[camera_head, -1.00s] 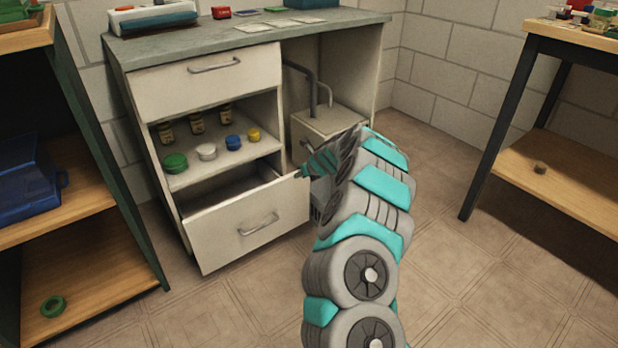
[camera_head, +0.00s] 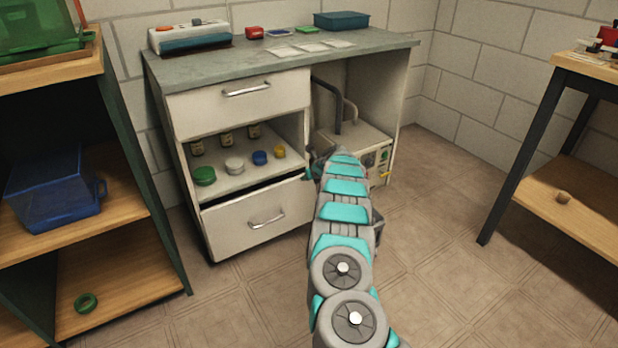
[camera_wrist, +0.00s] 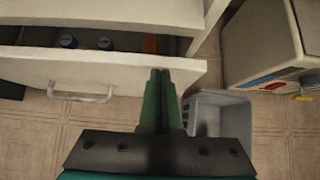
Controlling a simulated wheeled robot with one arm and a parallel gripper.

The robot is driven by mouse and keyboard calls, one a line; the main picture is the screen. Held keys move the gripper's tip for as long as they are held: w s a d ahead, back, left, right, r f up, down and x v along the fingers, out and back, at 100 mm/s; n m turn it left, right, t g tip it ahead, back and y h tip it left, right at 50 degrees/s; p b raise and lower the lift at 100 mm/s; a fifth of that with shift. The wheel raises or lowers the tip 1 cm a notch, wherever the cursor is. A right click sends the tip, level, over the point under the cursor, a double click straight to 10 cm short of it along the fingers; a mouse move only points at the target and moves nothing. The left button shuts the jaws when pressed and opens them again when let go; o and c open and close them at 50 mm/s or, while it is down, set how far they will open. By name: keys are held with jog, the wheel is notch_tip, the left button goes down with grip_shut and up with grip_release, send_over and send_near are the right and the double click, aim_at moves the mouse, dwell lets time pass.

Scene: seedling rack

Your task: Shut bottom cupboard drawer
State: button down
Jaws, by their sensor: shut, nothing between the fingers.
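The bottom drawer (camera_head: 235,226) of the white cupboard (camera_head: 185,135) stands slightly open. A dark gap shows above its front, which has a metal handle (camera_head: 267,219). In the wrist view the drawer front (camera_wrist: 110,72) and its handle (camera_wrist: 82,97) are left of my gripper, and several blue and orange tops show in the gap behind the front. My gripper (camera_wrist: 159,72) is shut and empty, its fingertips over the drawer front near its right end. They look to be at or touching the panel. In the head view my arm mostly hides my gripper.
The top drawer (camera_head: 215,105) is shut. Several jars stand on the open shelf (camera_head: 235,177). A grey bin (camera_wrist: 205,120) stands right of my fingers. A machine (camera_head: 350,140) fills the bay to the right. A shelf rack (camera_head: 150,215) is left and a table (camera_head: 555,190) right.

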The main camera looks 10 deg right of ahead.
jog(key=shift+w, duration=0.25)
dwell(0.4)
